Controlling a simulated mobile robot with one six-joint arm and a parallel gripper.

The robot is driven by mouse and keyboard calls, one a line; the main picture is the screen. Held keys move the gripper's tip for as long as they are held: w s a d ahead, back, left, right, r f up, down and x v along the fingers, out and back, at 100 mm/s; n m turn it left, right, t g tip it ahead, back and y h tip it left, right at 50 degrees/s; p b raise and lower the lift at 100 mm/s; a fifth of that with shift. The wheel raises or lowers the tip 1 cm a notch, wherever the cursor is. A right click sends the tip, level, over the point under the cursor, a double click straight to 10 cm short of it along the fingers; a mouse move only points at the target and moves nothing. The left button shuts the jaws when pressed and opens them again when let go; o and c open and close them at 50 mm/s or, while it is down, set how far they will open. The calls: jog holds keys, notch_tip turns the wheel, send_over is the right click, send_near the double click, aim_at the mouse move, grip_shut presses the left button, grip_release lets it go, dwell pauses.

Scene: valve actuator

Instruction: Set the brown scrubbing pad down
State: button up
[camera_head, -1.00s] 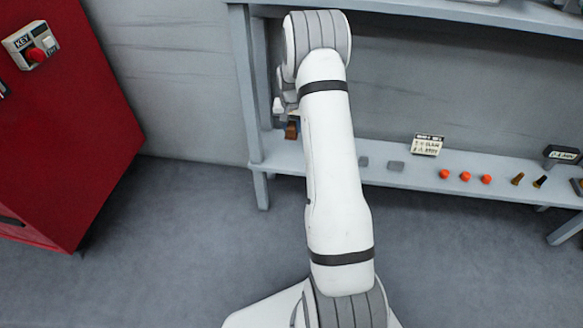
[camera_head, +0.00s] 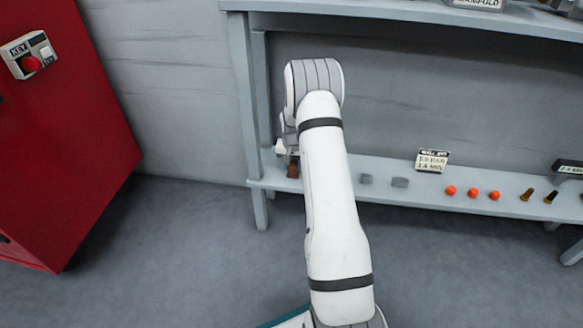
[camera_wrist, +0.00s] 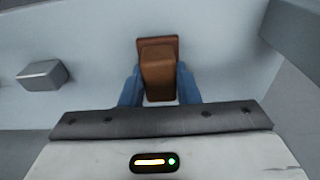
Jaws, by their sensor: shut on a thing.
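The brown scrubbing pad (camera_wrist: 158,75) is between the two blue fingers of my gripper (camera_wrist: 158,84) in the wrist view. The gripper is shut on it. The pad has a narrower block part toward me and a wider, flat part at its far end. In the head view the pad (camera_head: 293,168) shows just below my wrist, at the left end of the grey lower shelf (camera_head: 337,168). It is at or very close to the shelf surface; I cannot tell whether it touches. My arm hides most of the gripper in the head view.
Two grey blocks (camera_head: 366,179) (camera_head: 400,183) sit to the right on the lower shelf; one shows in the wrist view (camera_wrist: 42,75). A label card (camera_head: 432,161), several orange pieces (camera_head: 473,192) and a shelf post (camera_head: 243,95) are nearby. A red cabinet (camera_head: 60,140) stands left.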

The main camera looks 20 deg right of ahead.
jog(key=shift+f, duration=0.1)
jog(key=o, duration=1)
jog(key=shift+c, duration=0.2)
